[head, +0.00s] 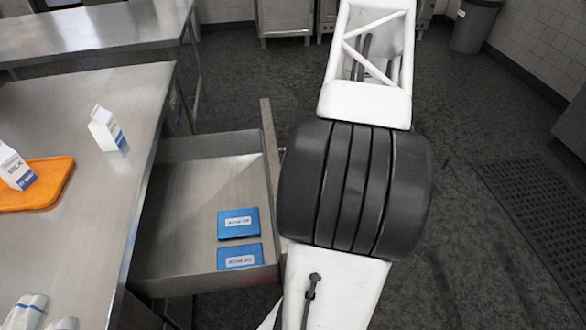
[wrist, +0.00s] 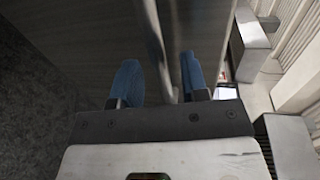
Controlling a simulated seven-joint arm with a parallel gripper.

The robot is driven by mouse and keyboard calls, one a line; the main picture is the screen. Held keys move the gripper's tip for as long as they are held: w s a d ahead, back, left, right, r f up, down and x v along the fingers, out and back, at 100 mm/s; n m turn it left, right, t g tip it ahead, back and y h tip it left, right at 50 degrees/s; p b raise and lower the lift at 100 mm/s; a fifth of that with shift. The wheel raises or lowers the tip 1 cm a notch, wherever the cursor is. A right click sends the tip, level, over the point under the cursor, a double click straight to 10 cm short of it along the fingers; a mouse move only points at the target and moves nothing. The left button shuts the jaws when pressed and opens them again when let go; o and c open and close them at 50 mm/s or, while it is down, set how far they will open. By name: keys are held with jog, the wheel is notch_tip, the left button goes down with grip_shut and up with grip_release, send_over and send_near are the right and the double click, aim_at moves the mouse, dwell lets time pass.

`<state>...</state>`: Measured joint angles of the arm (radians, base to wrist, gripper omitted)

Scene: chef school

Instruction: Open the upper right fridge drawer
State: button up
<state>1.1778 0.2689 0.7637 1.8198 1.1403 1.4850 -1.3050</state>
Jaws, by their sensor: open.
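A steel drawer (head: 180,205) stands pulled out from the steel counter at the left of the head view. Two blue packs with white labels, one farther (head: 238,224) and one nearer (head: 240,257), lie on its floor. The drawer's front edge (head: 270,150) is beside my arm, which hides part of it. My gripper is outside the head view. In the wrist view my gripper (wrist: 160,84) is open, with its blue fingers on either side of a narrow metal edge or handle (wrist: 158,45). I cannot tell whether the fingers touch it.
The counter top (head: 110,190) holds a milk carton (head: 106,128) and an orange board (head: 45,186) with another carton (head: 14,167). Open dark floor (head: 460,130) lies right of my arm, with a dark mat (head: 535,200) and a grey bin (head: 474,25) farther off.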

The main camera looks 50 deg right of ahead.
jog(key=shift+v, duration=2.8)
jog(key=shift+w, duration=0.1)
